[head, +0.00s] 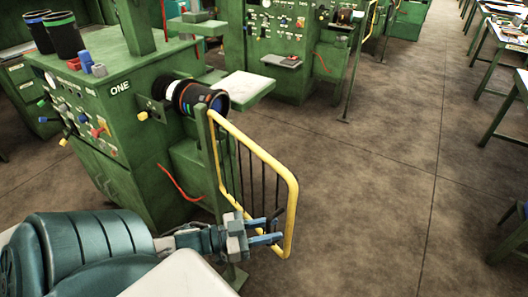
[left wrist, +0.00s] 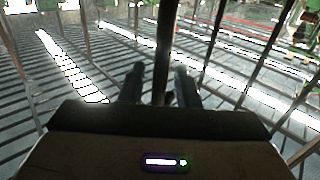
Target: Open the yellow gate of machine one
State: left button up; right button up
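The yellow gate (head: 262,153) is a yellow tube frame with thin dark bars. It stands upright in front of machine one (head: 105,140), the green machine marked "ONE", and runs from a green post (head: 215,165) toward the lower right. My left gripper (head: 280,231) is at the gate's lower outer part, near the yellow end upright. Its two fingers are apart. In the left wrist view a dark upright bar (left wrist: 167,45) stands between the fingertips (left wrist: 160,82), with a gap visible on its left side; contact on the right is unclear. My right gripper is not in view.
A rubber sleeve (head: 200,98) with coloured bands sits on machine one's spindle behind the gate. Two dark sleeves (head: 64,36) stand on top of the machine. A second green machine (head: 285,40) is behind. The brown floor (head: 370,200) right of the gate is clear; tables (head: 505,50) line the right edge.

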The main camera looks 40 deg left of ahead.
pick_arm(q)
jog(key=p+v, duration=0.5)
jog(key=v, duration=0.6)
jog(key=shift+w+f, duration=0.1)
jog(key=shift+w, duration=0.05)
